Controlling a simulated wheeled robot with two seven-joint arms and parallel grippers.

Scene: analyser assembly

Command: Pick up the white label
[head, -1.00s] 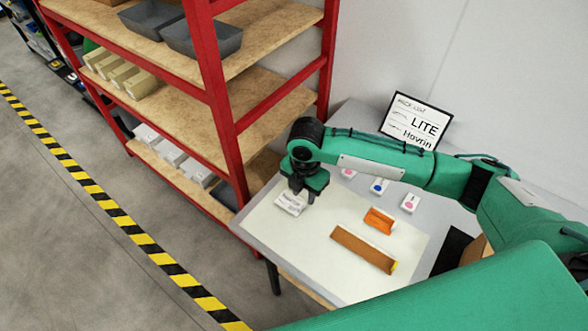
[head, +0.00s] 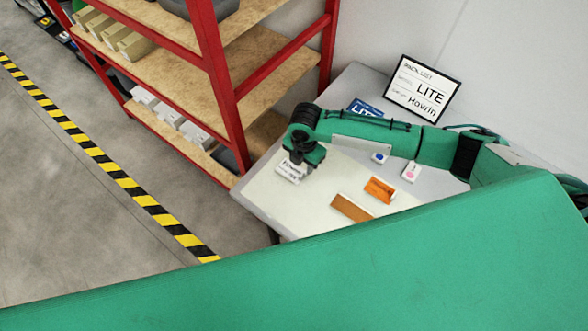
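The white label (head: 289,173) with dark print lies at the left part of the pale mat on the table. My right gripper (head: 299,168) points down right over the label's upper right edge. Its fingers are small and dark, and I cannot tell whether they are open or shut, or whether they touch the label. My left gripper is not in view; a large green part of my own body fills the bottom of the picture.
The table (head: 262,208) also holds an orange piece (head: 379,189), a brown strip (head: 351,208), small white cards (head: 411,171), a blue LITE card (head: 364,108) and a pick-list sign (head: 423,89). A red shelf (head: 229,110) stands close on the left.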

